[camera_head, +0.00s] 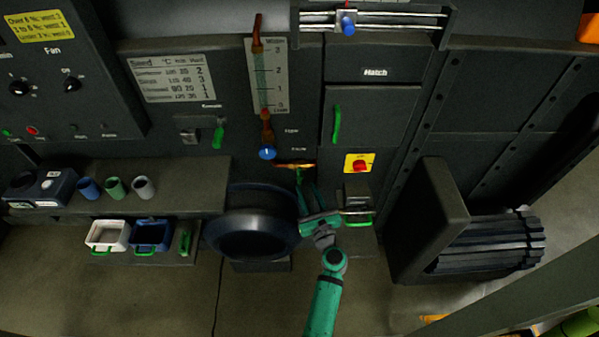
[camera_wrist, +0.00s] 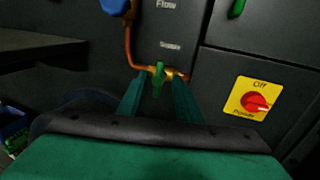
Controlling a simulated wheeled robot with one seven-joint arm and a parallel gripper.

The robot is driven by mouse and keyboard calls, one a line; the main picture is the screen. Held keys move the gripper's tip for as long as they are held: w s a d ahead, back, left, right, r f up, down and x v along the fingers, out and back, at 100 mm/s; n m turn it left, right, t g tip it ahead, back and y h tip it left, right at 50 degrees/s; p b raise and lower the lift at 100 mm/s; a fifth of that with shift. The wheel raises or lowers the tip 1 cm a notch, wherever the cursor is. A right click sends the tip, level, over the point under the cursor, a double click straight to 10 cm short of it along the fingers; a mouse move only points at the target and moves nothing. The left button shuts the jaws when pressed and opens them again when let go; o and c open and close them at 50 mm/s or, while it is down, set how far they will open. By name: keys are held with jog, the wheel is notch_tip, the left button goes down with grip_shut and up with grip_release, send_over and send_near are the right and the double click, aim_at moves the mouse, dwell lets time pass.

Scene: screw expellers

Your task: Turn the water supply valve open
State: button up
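The likely water supply valve is a small green handle (camera_wrist: 158,77) on a short horizontal copper pipe (camera_wrist: 142,69) on the dark machine panel. The handle hangs downward from the pipe. In the head view the copper pipe (camera_head: 294,165) shows above my gripper (camera_head: 309,196), with the green handle (camera_head: 299,175) just below it. In the wrist view my gripper (camera_wrist: 160,90) is open, with one finger on each side of the handle's lower part. Gaps show between the fingers and the handle. I cannot tell how deep the handle sits between the fingertips.
A blue knob (camera_head: 267,152) sits on the copper pipe above left. A red switch on a yellow plate (camera_head: 359,163) is to the right. A dark round tub (camera_head: 252,222) stands at lower left, and a small box with a green handle (camera_head: 357,199) at right.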

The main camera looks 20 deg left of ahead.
aim_at(300, 173)
jog(key=x, duration=0.9)
jog(key=shift+w, duration=0.15)
grip_shut()
